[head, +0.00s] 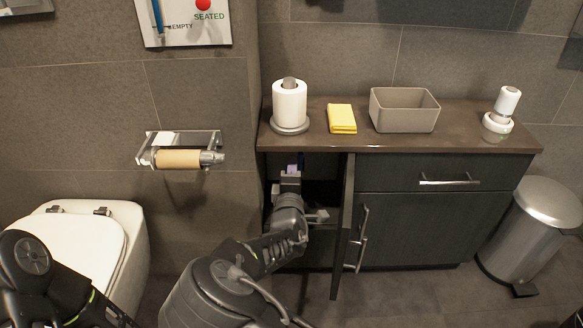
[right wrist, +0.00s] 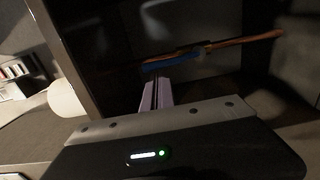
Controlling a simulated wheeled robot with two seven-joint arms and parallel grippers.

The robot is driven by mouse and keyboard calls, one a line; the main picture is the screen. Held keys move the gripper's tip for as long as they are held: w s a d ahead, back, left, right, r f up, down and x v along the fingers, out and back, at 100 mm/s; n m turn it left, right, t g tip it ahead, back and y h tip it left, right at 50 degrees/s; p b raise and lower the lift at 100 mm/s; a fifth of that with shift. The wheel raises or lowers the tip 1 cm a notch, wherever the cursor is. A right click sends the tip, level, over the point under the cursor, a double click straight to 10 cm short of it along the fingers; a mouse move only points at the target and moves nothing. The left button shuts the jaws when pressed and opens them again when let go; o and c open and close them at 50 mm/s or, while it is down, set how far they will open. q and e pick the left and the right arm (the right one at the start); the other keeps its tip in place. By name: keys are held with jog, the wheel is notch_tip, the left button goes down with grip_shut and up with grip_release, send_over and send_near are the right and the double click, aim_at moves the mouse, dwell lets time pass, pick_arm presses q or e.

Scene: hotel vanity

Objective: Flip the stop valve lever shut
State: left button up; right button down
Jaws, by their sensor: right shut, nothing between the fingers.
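My right gripper (head: 292,168) reaches into the open cabinet (head: 345,205) under the counter. It is shut and empty. In the right wrist view its pale fingers (right wrist: 156,92) point at a blue lever (right wrist: 172,62) on a copper pipe (right wrist: 240,41). The lever lies just beyond the fingertips and roughly in line with the pipe; I cannot tell whether they touch. In the head view the lever and pipe are mostly hidden by the gripper and shadow. My left arm shows at the lower left, but its gripper is out of view.
The open cabinet door (head: 342,232) stands just right of my right arm. On the counter (head: 360,141) are a paper roll (head: 289,104), yellow cloth (head: 341,118), grey box (head: 404,112) and dispenser (head: 503,105). A toilet (head: 75,235) is at left, a bin (head: 540,222) at right.

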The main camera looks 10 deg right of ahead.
jog(key=shift+d+m, duration=0.35)
jog(key=shift+m, duration=0.25)
jog(key=shift+s+d+r+m+p, duration=0.2)
jog(key=shift+d+m+p, duration=0.45)
jog(key=shift+m, duration=0.25)
jog(key=shift+s+d+f+m, duration=0.15)
jog(key=shift+d+m, duration=0.4)
jog(key=shift+m, duration=0.5)
jog(key=shift+s+d+f+m, duration=0.2)
jog(key=shift+d+m, duration=0.4)
jog(key=shift+m, duration=0.4)
jog(key=shift+s+d+f+m, duration=0.15)
jog(key=shift+d+m, duration=0.4)
jog(key=shift+m, duration=0.5)
